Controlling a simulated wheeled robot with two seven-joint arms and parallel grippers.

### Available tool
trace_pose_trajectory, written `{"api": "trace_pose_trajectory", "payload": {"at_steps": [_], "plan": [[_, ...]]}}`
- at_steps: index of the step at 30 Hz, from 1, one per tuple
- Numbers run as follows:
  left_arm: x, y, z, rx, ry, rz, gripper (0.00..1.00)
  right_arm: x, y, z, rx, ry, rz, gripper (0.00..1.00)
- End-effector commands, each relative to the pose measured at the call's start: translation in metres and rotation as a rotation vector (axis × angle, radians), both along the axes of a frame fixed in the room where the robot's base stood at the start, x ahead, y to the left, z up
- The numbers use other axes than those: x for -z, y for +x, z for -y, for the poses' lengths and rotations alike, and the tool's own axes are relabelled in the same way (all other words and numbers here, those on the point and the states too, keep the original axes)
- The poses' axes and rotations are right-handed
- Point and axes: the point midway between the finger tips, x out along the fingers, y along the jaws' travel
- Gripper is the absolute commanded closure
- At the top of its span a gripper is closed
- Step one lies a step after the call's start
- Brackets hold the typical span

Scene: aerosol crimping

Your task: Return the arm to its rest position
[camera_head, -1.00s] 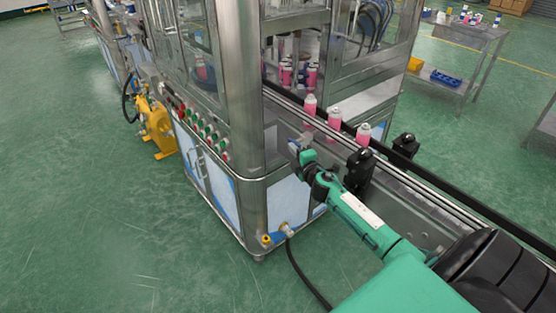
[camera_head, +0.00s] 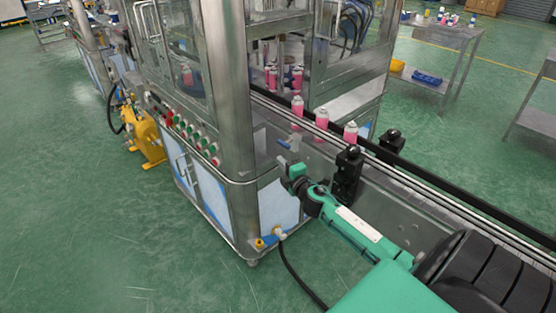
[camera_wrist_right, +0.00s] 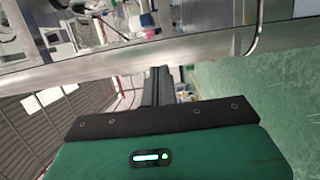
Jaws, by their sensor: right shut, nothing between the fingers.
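My green right arm (camera_head: 355,230) reaches in from the lower right in the head view, along the front of the conveyor. Its gripper (camera_head: 283,163) is shut and empty, just below and apart from a small blue-handled valve (camera_head: 290,143) on the machine's side. In the right wrist view the dark fingers (camera_wrist_right: 157,86) are together in front of a metal machine edge, with nothing between them. My left gripper is not in view.
A steel machine (camera_head: 235,110) with buttons stands close by on the left. Pink cans (camera_head: 321,118) stand on the conveyor (camera_head: 420,190). A black hose (camera_head: 295,270) runs over the green floor, which is open at left.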

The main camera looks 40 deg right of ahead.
Motion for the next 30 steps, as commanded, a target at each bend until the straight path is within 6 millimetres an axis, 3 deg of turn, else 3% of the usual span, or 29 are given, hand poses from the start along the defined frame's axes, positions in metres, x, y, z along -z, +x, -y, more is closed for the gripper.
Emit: {"api": "trace_pose_trajectory", "payload": {"at_steps": [4, 9, 23, 26, 29, 30], "plan": [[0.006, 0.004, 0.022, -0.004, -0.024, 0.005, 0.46, 0.003, -0.024, -0.005, -0.003, 0.001, -0.001, 1.0], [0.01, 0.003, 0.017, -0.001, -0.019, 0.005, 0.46, 0.002, -0.043, -0.008, -0.001, 0.001, -0.001, 1.0], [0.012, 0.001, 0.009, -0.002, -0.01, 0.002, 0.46, 0.001, -0.055, -0.01, 0.0, 0.003, -0.001, 1.0], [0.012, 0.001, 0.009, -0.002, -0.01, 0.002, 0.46, 0.017, -0.057, -0.008, 0.009, 0.03, -0.026, 1.0], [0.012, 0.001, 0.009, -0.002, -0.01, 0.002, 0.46, 0.061, -0.062, -0.004, 0.034, 0.1, -0.091, 1.0], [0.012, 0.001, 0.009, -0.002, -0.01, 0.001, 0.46, 0.086, -0.067, -0.003, 0.049, 0.142, -0.128, 1.0]]}}
